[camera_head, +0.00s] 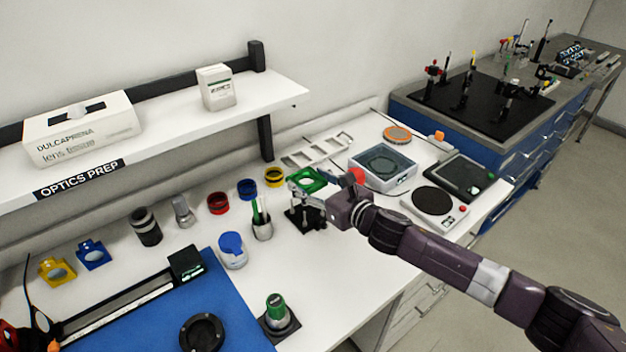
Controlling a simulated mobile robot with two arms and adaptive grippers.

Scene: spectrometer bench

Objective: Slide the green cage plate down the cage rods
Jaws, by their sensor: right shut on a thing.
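The green cage plate (309,180) is a flat square with a round opening. It sits roughly level above a black base (304,219) with thin upright metal posts. The posts are small and partly hidden by my gripper, so I cannot tell whether the plate is threaded on the cage rods. My right gripper (325,188) comes from the right and is shut on the green plate at its right side. My left gripper is not in view.
Left of the base stands a cup of tools (262,230); red (218,203), blue (247,189) and yellow (274,176) rings lie behind. A clear-lidded box (382,168) and a round-topped device (433,202) lie right. A shelf (180,127) overhangs the back.

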